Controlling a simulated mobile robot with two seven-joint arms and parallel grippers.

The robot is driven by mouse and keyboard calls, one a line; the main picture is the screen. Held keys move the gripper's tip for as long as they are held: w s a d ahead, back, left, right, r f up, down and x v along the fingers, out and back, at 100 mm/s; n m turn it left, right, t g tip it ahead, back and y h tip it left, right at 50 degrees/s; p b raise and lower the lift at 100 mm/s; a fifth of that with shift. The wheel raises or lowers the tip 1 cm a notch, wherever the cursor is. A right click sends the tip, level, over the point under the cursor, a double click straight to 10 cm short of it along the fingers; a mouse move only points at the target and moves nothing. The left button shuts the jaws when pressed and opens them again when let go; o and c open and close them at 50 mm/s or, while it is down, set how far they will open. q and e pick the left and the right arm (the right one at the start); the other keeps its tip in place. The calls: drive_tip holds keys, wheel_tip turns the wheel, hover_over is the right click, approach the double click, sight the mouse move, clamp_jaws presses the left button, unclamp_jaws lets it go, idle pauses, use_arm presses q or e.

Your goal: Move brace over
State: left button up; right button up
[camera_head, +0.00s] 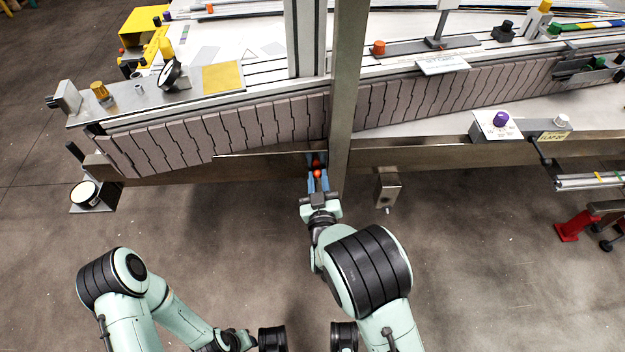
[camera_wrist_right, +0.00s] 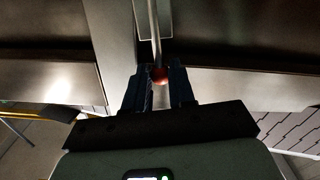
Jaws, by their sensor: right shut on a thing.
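My right gripper (camera_head: 318,180) is shut on a red knob (camera_head: 317,173) at the lower edge of the conveyor frame, beside the tall metal post (camera_head: 346,90). In the right wrist view the knob (camera_wrist_right: 160,75) sits between the dark fingertips (camera_wrist_right: 160,82), at the end of a thin metal rod (camera_wrist_right: 155,35). I take this rod and knob to be part of the brace; its other end is hidden. My left arm is folded at the lower left, and its gripper does not show.
The conveyor belt (camera_head: 240,125) of grey slats runs across the view behind a dark side rail (camera_head: 180,172). A small metal block (camera_head: 387,188) hangs below the rail right of the post. A red foot (camera_head: 577,226) stands at the right. The floor (camera_head: 220,235) in front is clear.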

sight(337, 167)
drive_tip(key=shift+r, duration=0.2)
drive_tip(key=shift+w+d+r, duration=0.1)
drive_tip(key=shift+d+r, duration=0.05)
drive_tip(key=shift+d, duration=1.15)
drive_tip(key=shift+d+r, duration=0.15)
drive_tip(key=shift+d, duration=1.15)
drive_tip(key=o, duration=0.9)
drive_tip(key=shift+c, duration=0.2)
drive_tip(key=shift+f, duration=0.1)
